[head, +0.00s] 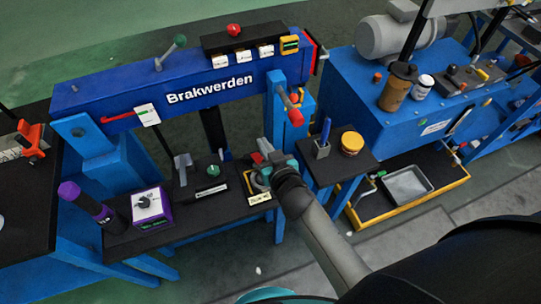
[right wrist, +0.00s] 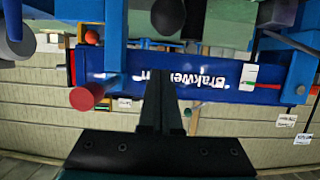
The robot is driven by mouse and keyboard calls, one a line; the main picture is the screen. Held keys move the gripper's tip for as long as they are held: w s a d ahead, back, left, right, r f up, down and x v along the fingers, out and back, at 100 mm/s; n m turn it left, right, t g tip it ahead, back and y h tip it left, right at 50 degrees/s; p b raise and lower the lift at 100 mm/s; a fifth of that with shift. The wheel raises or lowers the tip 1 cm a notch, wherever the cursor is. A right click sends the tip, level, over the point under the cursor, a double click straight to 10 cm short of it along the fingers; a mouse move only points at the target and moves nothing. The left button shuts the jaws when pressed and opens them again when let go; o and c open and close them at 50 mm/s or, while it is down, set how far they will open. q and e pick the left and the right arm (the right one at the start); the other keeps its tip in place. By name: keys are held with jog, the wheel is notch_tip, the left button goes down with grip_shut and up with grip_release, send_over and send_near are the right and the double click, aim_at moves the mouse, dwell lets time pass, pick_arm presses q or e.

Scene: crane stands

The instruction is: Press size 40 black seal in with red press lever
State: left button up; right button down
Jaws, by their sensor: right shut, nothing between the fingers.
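A lever with a red grip (head: 294,96) sticks out from the blue post at the right end of the press beam; its round red end shows at the left of the right wrist view (right wrist: 85,98). My right gripper (head: 262,158) is shut and empty, over the right end of the black bench and below the lever, apart from it. Beside and below it a yellow-edged holder (head: 249,185) with a dark ring bears a label (head: 259,198) too small to read surely. My gripper partly hides it. The shut fingers show in the right wrist view (right wrist: 168,95). My left gripper is not in view.
The blue Brakwerden beam (head: 190,90) spans above the bench. On the bench stand a green-knobbed fixture (head: 213,172), a white dial box (head: 147,205) and a purple-capped cylinder (head: 85,203).

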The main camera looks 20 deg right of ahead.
jog(key=shift+s+f+b, duration=0.4)
jog(key=shift+s+f, duration=0.15)
jog(key=shift+f, duration=0.25)
jog(key=shift+s+f+b, duration=0.35)
jog(key=shift+s+f, duration=0.2)
jog(key=shift+f, duration=0.25)
jog(key=shift+f, duration=0.1)
